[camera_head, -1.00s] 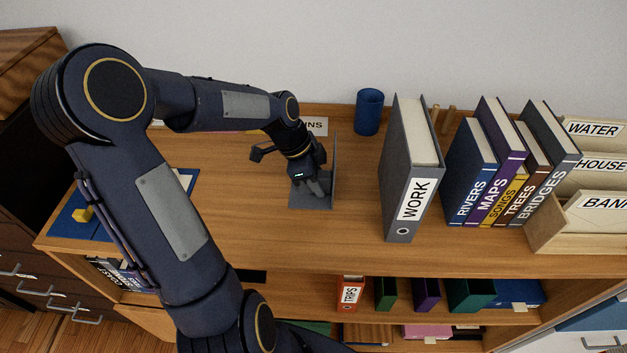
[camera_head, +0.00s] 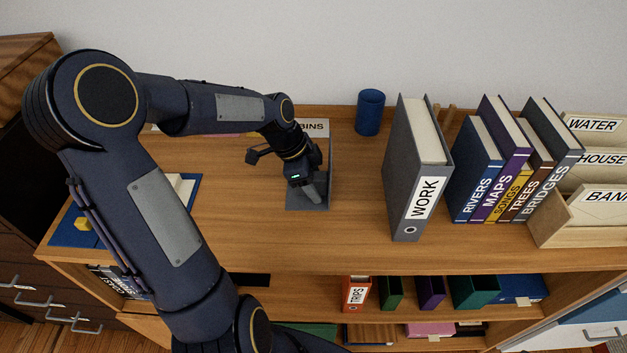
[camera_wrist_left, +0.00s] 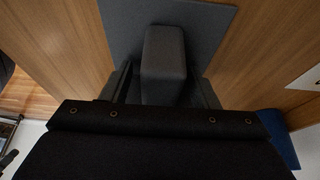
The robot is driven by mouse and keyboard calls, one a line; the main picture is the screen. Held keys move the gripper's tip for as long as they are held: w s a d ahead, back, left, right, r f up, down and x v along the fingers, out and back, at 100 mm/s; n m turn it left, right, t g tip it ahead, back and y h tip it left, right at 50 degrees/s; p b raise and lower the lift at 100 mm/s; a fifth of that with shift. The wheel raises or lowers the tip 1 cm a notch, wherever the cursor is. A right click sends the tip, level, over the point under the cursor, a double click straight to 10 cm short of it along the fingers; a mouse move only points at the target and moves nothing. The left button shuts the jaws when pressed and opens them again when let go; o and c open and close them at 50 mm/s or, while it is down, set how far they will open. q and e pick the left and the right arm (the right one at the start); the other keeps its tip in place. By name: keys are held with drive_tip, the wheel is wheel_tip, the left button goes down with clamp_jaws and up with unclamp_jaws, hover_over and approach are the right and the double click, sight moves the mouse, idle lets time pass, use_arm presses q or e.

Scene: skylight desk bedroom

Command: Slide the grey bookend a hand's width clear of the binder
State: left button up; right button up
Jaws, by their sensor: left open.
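The grey bookend (camera_head: 296,203) stands on the wooden desk top, its base flat and its thin upright plate on the right side. The grey binder (camera_head: 402,175) labelled WORK stands upright to its right, with bare wood between them. My left gripper (camera_head: 312,194) is open and points down over the bookend's base, left of the upright plate. In the left wrist view the bookend's flat grey plate (camera_wrist_left: 212,25) lies beyond the fingers, and a grey block (camera_wrist_left: 165,65) shows between them. I cannot tell whether the fingers touch the bookend. My right gripper is out of view.
A blue cup (camera_head: 370,112) stands at the back between bookend and binder. Several books (camera_head: 478,180) and a wooden letter sorter (camera_head: 580,215) stand right of the binder. A BINS card (camera_head: 314,127) is behind my gripper. Left of the bookend, the desk is bare up to a blue mat (camera_head: 75,225).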

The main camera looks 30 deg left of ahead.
use_arm(q)
drive_tip(key=v, duration=0.7)
drive_tip(key=shift+s+a+r, duration=0.1)
drive_tip(key=shift+r, duration=0.3)
idle(0.4)
